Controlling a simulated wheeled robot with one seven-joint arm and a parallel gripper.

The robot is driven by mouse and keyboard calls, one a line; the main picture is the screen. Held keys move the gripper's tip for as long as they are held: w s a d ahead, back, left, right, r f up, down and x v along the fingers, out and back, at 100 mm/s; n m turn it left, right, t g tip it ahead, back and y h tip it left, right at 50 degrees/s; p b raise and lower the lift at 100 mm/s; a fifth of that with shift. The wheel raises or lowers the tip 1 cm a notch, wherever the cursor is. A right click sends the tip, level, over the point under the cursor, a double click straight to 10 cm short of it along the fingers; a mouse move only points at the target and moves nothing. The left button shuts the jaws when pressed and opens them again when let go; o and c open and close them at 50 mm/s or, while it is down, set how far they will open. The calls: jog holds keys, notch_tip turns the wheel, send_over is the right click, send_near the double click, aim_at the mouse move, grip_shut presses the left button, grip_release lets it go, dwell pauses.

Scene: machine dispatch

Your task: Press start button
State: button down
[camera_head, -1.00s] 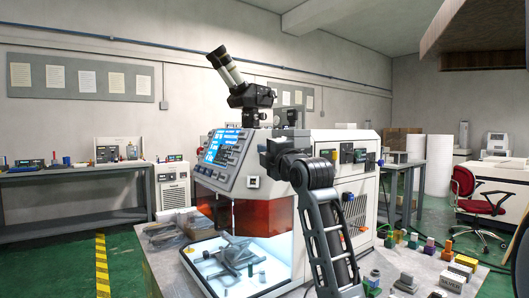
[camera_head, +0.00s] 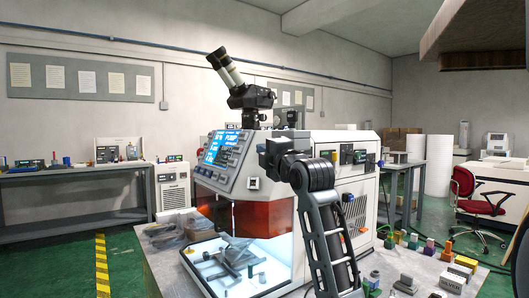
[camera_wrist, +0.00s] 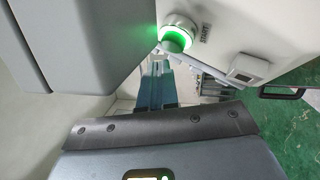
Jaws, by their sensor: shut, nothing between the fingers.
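The start button (camera_wrist: 178,34) is a round green button in a pale collar on the machine's white panel, with the word START beside it. It glows green in the wrist view. My gripper (camera_wrist: 160,56) is shut and empty, its pale tips close to the button's lower left edge. I cannot tell whether they touch it. The machine (camera_head: 285,215) is a white cabinet with a tilted screen (camera_head: 222,147) in the head view. My arm stands in front of it there and hides the button and my fingertips.
A large grey block (camera_wrist: 80,40) fills the upper left of the wrist view. In the head view, a microscope eyepiece (camera_head: 232,75) rises above the machine, and several small blocks lie on the table's right side.

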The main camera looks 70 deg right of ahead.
jog(key=a, duration=0.1)
jog(key=a+r+p, duration=0.1)
jog(key=a, duration=0.1)
jog(key=s+a, duration=0.1)
jog(key=shift+a+r+p, duration=0.25)
jog(key=shift+a+p, duration=0.05)
jog(key=shift+p, duration=0.1)
dwell(0.9)
